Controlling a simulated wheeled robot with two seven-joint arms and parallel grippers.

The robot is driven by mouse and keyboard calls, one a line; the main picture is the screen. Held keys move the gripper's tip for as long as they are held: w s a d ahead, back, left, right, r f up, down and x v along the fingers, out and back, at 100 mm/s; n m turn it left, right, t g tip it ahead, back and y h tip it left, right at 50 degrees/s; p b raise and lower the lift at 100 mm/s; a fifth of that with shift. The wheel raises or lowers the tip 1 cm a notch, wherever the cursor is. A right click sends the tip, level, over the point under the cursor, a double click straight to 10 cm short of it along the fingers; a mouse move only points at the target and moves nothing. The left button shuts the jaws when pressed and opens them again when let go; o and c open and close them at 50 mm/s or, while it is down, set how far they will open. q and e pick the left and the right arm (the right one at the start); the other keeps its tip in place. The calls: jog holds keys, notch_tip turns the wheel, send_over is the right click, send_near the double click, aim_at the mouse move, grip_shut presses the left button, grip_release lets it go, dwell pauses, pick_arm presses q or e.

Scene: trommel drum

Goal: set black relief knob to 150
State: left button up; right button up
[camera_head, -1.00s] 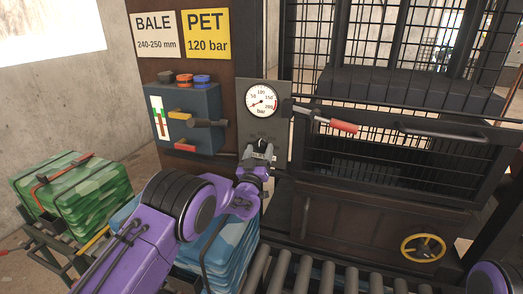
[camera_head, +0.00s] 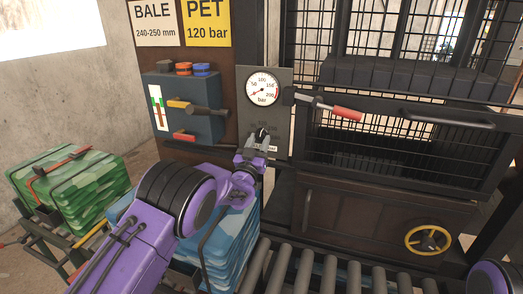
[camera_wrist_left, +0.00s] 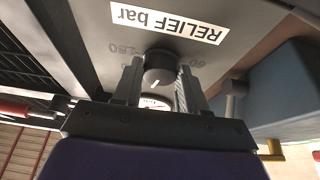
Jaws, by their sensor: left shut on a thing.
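The black relief knob (camera_wrist_left: 160,68) sits between the two fingers of my left gripper (camera_wrist_left: 158,85), which is shut on it. A short white mark on the knob points down in the upside-down wrist view, toward the gauge. Parts of the printed scale show on both sides; the rest is hidden by the fingers. The RELIEF bar label (camera_wrist_left: 170,20) is on the same panel. In the head view, my left gripper (camera_head: 262,137) is at the grey panel below the round bar gauge (camera_head: 262,90) and largely hides the knob. My right gripper is out of view.
A blue-grey box (camera_head: 190,100) with projecting handles stands left of the panel. A red-handled lever (camera_head: 346,113) projects to the right. Rollers (camera_head: 300,272), a yellow handwheel (camera_head: 427,240) and blue bales (camera_head: 235,250) are lower down.

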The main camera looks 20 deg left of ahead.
pick_arm(q)
jog(key=m+h+b, duration=0.2)
jog(key=m+b, duration=0.1)
jog(key=m+h+b, duration=0.1)
jog(key=m+b, duration=0.2)
jog(key=m, duration=0.1)
jog(key=shift+a+f+m+g+h, duration=0.2)
jog(key=shift+m+g+h, duration=0.1)
jog(key=shift+g+h, duration=0.1)
jog(key=shift+a+r+m+g+h+b, duration=0.15)
jog(key=shift+m+h+b, duration=0.1)
jog(key=shift+m+b, duration=0.25)
jog(key=shift+d+m+g+h+b, duration=0.1)
jog(key=shift+m+h+b, duration=0.1)
jog(key=shift+m+b, duration=0.25)
jog(key=shift+a+r+m+g+h+b, duration=0.15)
jog(key=shift+m+h+b, duration=0.15)
jog(key=shift+m, duration=0.35)
jog(key=o, duration=1.1)
jog(key=shift+c, duration=0.2)
